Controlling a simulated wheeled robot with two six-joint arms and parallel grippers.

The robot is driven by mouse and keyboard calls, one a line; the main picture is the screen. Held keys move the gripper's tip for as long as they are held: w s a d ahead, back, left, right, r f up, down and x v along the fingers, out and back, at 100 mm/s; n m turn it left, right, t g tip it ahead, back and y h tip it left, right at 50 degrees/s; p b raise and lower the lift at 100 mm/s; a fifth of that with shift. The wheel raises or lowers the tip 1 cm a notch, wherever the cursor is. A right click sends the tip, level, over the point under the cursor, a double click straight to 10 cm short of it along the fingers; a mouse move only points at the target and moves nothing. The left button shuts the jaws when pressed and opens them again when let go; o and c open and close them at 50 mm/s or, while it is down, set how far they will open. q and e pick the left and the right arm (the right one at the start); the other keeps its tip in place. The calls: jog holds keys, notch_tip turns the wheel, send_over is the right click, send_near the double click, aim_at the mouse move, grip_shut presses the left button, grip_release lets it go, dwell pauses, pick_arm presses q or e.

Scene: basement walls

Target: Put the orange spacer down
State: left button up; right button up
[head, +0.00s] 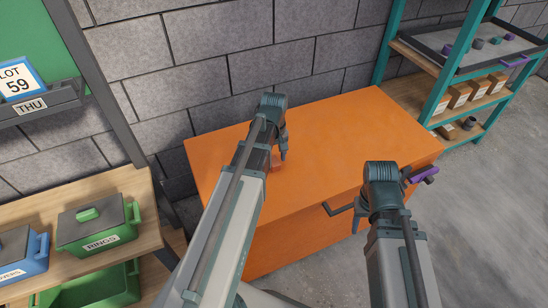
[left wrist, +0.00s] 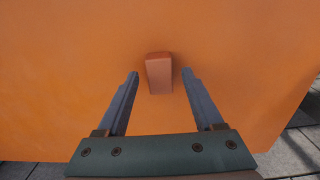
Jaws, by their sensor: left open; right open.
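The orange spacer (left wrist: 159,74) is a small reddish-orange block resting on the top of the orange chest (head: 345,125). In the left wrist view it sits between and slightly beyond the fingertips, with a gap on each side. In the head view it shows partly (head: 276,161), beside my left gripper (head: 284,151). My left gripper is open, points down at the chest top, and its spread fingers show in the left wrist view (left wrist: 160,75).
Left is a wooden shelf (head: 135,190) with a green bin (head: 97,222) labelled RINGS. Right is a teal rack (head: 440,95) with boxes. The chest top's right side is clear.

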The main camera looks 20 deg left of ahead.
aim_at(274, 161)
pick_arm(q)
notch_tip(274, 161, up, 12)
jog(key=p, duration=1.2)
jog(key=s+d+m, duration=0.6)
jog(key=d, duration=0.4)
jog(key=s+d+m+y, duration=0.1)
jog(key=s+d+m, duration=0.5)
jog(key=d, duration=0.5)
jog(key=shift+s+m+b, duration=0.35)
jog(key=shift+s+m, duration=0.05)
jog(key=shift+m, duration=0.3)
